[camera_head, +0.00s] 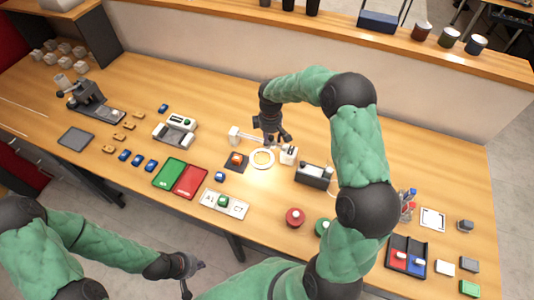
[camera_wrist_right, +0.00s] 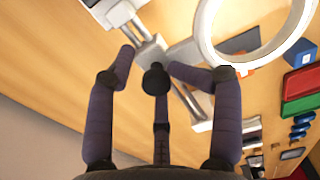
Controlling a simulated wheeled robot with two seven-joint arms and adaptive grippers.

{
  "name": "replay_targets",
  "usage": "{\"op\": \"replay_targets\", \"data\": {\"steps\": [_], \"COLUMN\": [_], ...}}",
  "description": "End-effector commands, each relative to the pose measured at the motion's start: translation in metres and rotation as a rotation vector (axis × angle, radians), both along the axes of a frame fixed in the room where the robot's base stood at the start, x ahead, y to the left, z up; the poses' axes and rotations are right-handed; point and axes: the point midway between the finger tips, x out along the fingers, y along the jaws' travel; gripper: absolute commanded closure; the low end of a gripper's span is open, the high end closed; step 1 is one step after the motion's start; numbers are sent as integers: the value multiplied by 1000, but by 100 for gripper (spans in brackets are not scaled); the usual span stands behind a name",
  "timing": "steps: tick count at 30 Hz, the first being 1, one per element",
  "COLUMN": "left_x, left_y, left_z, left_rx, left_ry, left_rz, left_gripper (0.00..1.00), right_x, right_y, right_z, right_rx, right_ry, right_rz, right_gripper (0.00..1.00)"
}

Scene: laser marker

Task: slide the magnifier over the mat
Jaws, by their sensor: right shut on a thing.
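The magnifier is a white ring (camera_head: 262,158) standing above the bench, just right of the dark mat (camera_head: 230,166). An orange-topped piece (camera_head: 237,158) sits on the mat. In the right wrist view the ring (camera_wrist_right: 203,38) is large at top right, with part of the mat (camera_wrist_right: 243,41) seen through it. My right gripper (camera_head: 272,138) is behind the ring in the head view. Its fingers (camera_wrist_right: 153,75) close around a small grey block (camera_wrist_right: 150,50) joined to the magnifier. My left gripper (camera_head: 188,275) is empty, apart from the bench at the front, its fingers spread.
A white block (camera_head: 234,135) is left of my right gripper. A white device (camera_head: 288,155) and black holder (camera_head: 314,175) are to the right. Green (camera_head: 169,172) and red (camera_head: 190,181) trays lie front left. A red button (camera_head: 295,217) is at the front.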

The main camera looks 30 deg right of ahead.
Motion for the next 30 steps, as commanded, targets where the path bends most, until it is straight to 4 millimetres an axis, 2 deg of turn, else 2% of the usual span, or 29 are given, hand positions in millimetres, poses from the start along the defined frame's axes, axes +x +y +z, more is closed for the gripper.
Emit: {"op": "replay_targets", "data": {"steps": [1,14,21,30], "left_x": [0,0,0,0], "left_y": [0,0,0,0], "left_z": [0,0,-1,-1], "left_rx": [0,0,0,0], "left_ry": [0,0,0,0], "left_rz": [0,0,0,0], "left_gripper": [100,100,100,100], "right_x": [7,26,34,43], "right_y": [-1,12,20,31], "right_z": [4,7,4,0], "right_rx": [-5,-7,-6,-5], "right_ry": [-15,-23,-17,-11], "right_rz": [-3,-4,-2,-1], "right_gripper": [66,66,76,79]}}
